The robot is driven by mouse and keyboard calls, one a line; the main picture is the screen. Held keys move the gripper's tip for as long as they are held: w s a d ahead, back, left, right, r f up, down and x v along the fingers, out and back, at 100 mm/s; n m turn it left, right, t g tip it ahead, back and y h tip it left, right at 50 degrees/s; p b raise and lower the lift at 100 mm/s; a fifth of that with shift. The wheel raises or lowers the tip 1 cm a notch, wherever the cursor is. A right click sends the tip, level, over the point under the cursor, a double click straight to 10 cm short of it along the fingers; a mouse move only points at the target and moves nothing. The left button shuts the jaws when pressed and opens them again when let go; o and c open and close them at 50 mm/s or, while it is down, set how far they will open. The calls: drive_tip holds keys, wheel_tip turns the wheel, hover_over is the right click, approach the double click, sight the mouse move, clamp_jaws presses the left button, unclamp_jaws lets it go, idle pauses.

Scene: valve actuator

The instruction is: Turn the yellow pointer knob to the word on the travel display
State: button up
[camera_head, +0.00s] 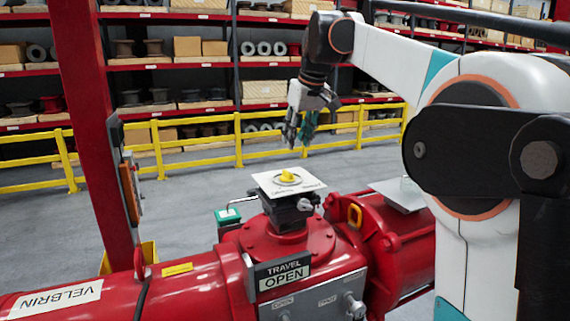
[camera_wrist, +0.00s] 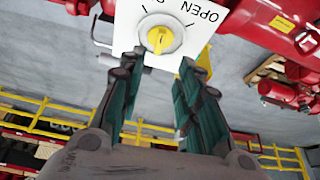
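The yellow pointer knob (camera_head: 287,176) sits on a square white plate (camera_head: 264,183) on top of the red valve actuator (camera_head: 320,243). The travel display (camera_head: 283,276) on the actuator's front reads OPEN. The wrist view shows the knob (camera_wrist: 160,40) and the word OPEN (camera_wrist: 200,11) to its upper right on the plate; other lettering is cut off at the top edge. I cannot tell exactly where the pointer aims. My gripper (camera_head: 299,140) is open and empty, above and behind the plate, apart from the knob. In the wrist view its fingers (camera_wrist: 158,72) are spread.
A small dark box with a green top (camera_head: 228,216) stands left of the plate. A red post (camera_head: 88,120) rises at the left. Yellow railings (camera_head: 240,140) and stocked shelves (camera_head: 190,65) stand behind. The air around the plate looks clear.

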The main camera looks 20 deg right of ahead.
sight(288, 172)
drive_tip(key=p+x, duration=0.2)
drive_tip(key=x, duration=0.9)
drive_tip(key=shift+w+f, duration=0.15)
drive_tip(key=shift+f, duration=0.15)
clamp_jaws()
